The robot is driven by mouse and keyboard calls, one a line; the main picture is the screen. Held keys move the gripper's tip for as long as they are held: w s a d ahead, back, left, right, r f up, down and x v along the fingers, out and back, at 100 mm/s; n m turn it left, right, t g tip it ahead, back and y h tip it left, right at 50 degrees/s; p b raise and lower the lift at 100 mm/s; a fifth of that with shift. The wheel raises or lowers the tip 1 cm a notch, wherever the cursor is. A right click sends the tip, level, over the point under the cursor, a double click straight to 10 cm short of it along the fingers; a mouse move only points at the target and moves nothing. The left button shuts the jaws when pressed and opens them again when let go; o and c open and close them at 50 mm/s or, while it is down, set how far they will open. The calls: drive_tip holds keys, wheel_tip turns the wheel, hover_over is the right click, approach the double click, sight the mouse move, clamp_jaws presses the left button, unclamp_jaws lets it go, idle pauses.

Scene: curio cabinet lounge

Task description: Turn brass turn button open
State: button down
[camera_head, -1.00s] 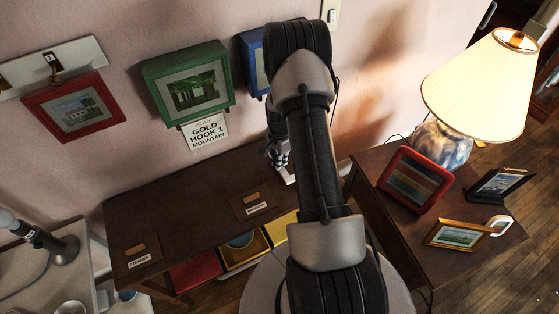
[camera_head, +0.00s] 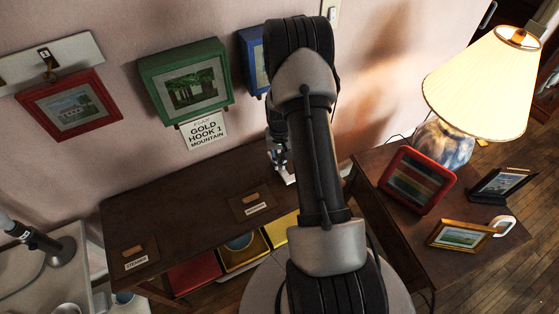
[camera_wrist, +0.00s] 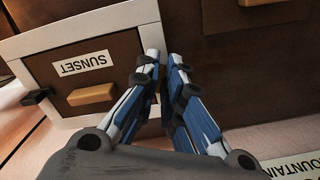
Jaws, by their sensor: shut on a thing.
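My gripper (camera_wrist: 165,62) is shut at the right edge of a white-framed panel (camera_wrist: 110,38) labelled SUNSET in the wrist view. Its fingertips meet on something small at that edge. The brass turn button is not clearly visible; the fingers hide that spot. The panel lies flush in its frame, with a tan wooden pull (camera_wrist: 92,94) and a black block (camera_wrist: 38,97) at its left edge. In the head view my gripper (camera_head: 281,170) is low over the right end of the dark cabinet (camera_head: 180,206), partly behind my arm.
Other labelled panels with tan pulls (camera_head: 133,251) are set in the cabinet top. Framed pictures hang above, one green (camera_head: 150,85) and one red (camera_head: 103,95). A lamp (camera_head: 480,85) and small frames stand on the side table (camera_head: 395,232) to the right.

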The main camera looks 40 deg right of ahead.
sight(280, 163)
drive_tip(key=n, duration=0.4)
drive_tip(key=shift+n, duration=0.4)
idle(0.4)
drive_tip(key=c, duration=1.7)
unclamp_jaws()
wheel_tip(280, 163, up, 12)
